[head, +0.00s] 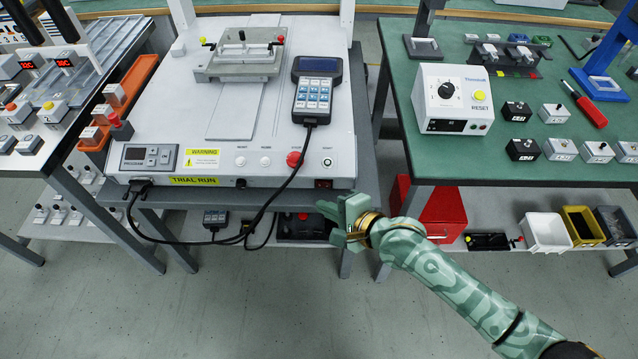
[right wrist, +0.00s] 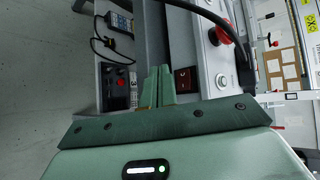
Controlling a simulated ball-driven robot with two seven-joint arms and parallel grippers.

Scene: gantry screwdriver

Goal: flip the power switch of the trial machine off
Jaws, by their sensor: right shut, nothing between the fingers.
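The trial machine (head: 180,112) is the white machine with a yellow "TRIAL RUN" label, on a grey table at the left centre. Its power switch (head: 323,184) is a small dark rocker with red on it, at the right end of the front panel. It also shows in the right wrist view (right wrist: 185,79), just right of my fingertips. I cannot tell its position. My right gripper (head: 327,207) is shut and empty, just below and in front of the switch. Its shut fingers (right wrist: 158,76) appear apart from the switch. My left gripper is not in view.
A red stop button (head: 293,159) sits left of the switch. A handheld pendant (head: 317,85) lies on the machine, its black cable hanging over the front edge. A green bench (head: 560,90) with a control box (head: 450,98) stands at right. The floor in front is clear.

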